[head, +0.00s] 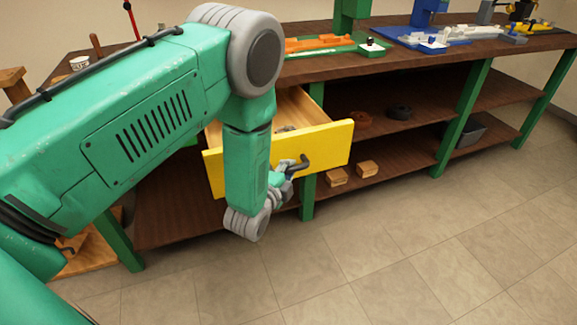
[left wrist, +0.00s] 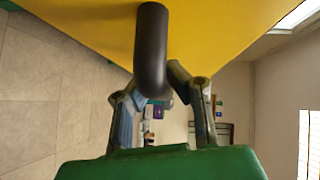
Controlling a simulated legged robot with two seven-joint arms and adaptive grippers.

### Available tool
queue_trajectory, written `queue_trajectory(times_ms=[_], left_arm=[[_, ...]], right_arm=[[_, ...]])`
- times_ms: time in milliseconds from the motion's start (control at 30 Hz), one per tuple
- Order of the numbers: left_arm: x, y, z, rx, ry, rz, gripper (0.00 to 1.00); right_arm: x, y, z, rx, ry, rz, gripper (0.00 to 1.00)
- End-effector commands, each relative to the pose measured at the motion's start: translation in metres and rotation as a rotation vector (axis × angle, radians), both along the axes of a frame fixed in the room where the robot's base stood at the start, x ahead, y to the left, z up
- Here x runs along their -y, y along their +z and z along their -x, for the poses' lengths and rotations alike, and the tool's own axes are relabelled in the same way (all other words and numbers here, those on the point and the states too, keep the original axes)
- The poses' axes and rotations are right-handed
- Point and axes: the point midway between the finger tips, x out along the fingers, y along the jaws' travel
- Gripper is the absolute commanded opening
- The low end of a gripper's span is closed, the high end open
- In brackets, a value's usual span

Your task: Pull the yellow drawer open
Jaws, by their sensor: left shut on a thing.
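The yellow drawer (head: 327,146) is pulled out from under the workbench, and its pale wooden inside shows behind the yellow front. Some grey thing lies inside, mostly hidden by my left arm. A dark curved handle (head: 300,163) is on the drawer front. My left gripper (head: 285,172) is at this handle, partly hidden behind my wrist. In the left wrist view the handle (left wrist: 151,50) comes down from the yellow front (left wrist: 215,25), and the fingers of my left gripper (left wrist: 160,88) are closed around its bend. My right gripper is not in view.
The wooden workbench (head: 330,70) has green legs and carries coloured fixtures on top. Two wooden blocks (head: 368,169) and dark rings (head: 399,112) lie on its shelves. A dark bin (head: 468,132) stands at the right. The tiled floor (head: 400,250) in front is clear.

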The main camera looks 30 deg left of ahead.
Motion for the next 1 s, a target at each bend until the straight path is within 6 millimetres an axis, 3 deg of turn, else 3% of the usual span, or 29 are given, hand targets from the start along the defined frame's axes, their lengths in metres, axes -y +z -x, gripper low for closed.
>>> queue_trajectory(times_ms=[200,233,267,300,667,767,1000], left_arm=[[0.001,-0.002,0.003,-0.01,0.004,-0.005,0.0],[0.001,-0.002,0.003,-0.01,0.004,-0.006,0.21],[0.001,-0.002,0.003,-0.01,0.004,-0.006,0.32],[0.001,-0.002,0.003,-0.009,0.004,-0.006,0.36],[0.0,-0.001,0.006,-0.007,0.004,-0.003,0.36],[0.002,0.001,0.018,-0.009,0.002,-0.004,0.36],[0.007,0.008,0.068,-0.013,0.002,-0.008,0.36]], right_arm=[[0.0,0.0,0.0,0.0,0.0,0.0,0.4],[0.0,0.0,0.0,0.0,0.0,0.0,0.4],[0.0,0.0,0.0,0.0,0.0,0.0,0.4],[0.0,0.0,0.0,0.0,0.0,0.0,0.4],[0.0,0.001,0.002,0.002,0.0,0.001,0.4],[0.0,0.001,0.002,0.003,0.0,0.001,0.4],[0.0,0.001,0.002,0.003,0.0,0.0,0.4]])
